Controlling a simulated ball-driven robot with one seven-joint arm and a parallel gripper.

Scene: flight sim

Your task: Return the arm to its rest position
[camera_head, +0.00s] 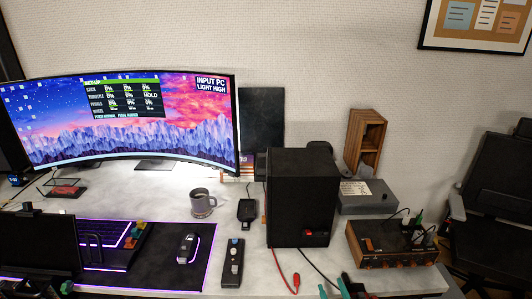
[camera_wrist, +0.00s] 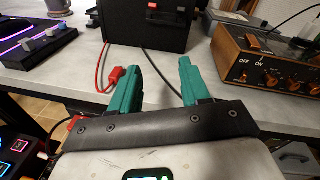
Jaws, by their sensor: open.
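My gripper shows in the wrist view (camera_wrist: 158,82) with its two green fingers apart and nothing between them. It hangs in front of the desk's front edge, below the black box (camera_wrist: 150,22). In the head view only the tips of my gripper (camera_head: 341,288) show at the bottom edge, right of the middle. The rest of my arm is out of that view.
A black box (camera_head: 300,205) stands on the desk (camera_head: 160,186), with red and black cables running off the front. A wooden switch unit (camera_head: 388,240) stands to the right. A mug (camera_head: 203,203), mouse (camera_head: 187,248) and monitor (camera_head: 125,125) are left. An office chair (camera_head: 495,190) stands at right.

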